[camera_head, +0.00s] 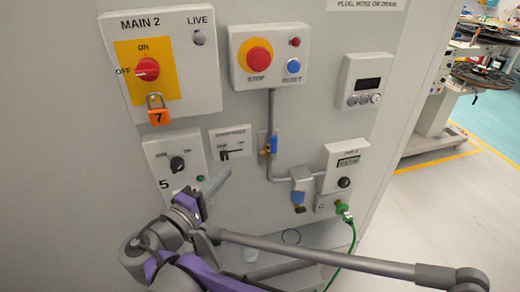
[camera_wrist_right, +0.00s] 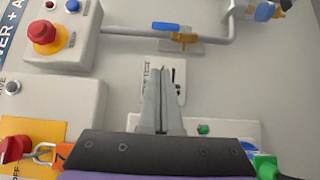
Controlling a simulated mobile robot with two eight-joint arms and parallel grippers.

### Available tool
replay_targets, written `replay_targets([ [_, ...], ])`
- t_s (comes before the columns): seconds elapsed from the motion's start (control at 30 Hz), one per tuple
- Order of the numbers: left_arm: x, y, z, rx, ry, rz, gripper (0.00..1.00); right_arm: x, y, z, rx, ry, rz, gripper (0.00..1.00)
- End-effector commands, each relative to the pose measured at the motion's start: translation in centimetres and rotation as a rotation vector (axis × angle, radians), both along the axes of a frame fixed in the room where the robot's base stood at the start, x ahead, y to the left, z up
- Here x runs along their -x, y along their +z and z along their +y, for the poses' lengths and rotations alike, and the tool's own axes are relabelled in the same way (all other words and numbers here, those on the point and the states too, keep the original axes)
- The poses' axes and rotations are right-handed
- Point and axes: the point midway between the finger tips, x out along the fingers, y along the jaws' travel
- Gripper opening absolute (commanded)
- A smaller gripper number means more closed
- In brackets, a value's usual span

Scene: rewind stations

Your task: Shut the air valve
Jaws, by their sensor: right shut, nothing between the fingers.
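The air valve (camera_head: 272,146) is brass with a blue lever, set in the grey pipe below the stop box. Its lever lies along the pipe. In the right wrist view the valve (camera_wrist_right: 184,40) and its blue lever show at the top, beyond my fingertips. My right gripper (camera_head: 226,174) is shut and empty, below and left of the valve and apart from it. In the right wrist view its fingers (camera_wrist_right: 161,72) lie together, in front of a small labelled slide switch (camera_wrist_right: 178,82). My left gripper is not in view.
A stop box (camera_head: 270,56) sits above the valve. A main switch box (camera_head: 190,70) with an orange padlock (camera_head: 158,114) is at upper left. A blue-bodied pipe fitting (camera_head: 298,193) and a green hose plug (camera_head: 343,208) are at lower right.

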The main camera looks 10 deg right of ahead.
Motion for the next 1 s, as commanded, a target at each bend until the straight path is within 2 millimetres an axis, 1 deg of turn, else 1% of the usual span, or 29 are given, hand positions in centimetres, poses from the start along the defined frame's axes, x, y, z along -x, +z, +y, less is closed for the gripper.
replay_targets([
  [0.13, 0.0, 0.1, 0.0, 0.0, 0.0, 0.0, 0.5, -0.4, 0.0, -0.5, -0.001, -0.002, 0.001, 0.0],
  [0.27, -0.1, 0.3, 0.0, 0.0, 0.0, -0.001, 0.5, -1.7, 0.0, -1.7, -0.001, -0.005, 0.001, 0.0],
  [0.63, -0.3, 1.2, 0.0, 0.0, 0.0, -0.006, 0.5, -7.4, 0.1, -7.0, 0.0, -0.005, 0.001, 0.0],
  [0.67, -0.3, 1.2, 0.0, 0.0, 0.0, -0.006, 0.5, -7.6, 0.1, -7.5, 0.0, -0.005, 0.001, 0.0],
  [0.7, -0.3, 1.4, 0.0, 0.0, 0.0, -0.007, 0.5, -7.4, 0.1, -8.2, 0.0, -0.004, 0.001, 0.0],
  [0.8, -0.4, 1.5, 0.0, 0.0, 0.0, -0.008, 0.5, -7.4, 0.1, -9.6, 0.0, -0.003, 0.001, 0.0],
  [0.9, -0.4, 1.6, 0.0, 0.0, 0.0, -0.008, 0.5, -7.5, 0.0, -10.4, -0.001, -0.002, 0.001, 0.0],
  [1.0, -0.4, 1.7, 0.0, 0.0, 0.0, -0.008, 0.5, -7.5, 0.0, -10.8, -0.001, -0.001, 0.001, 0.0],
])
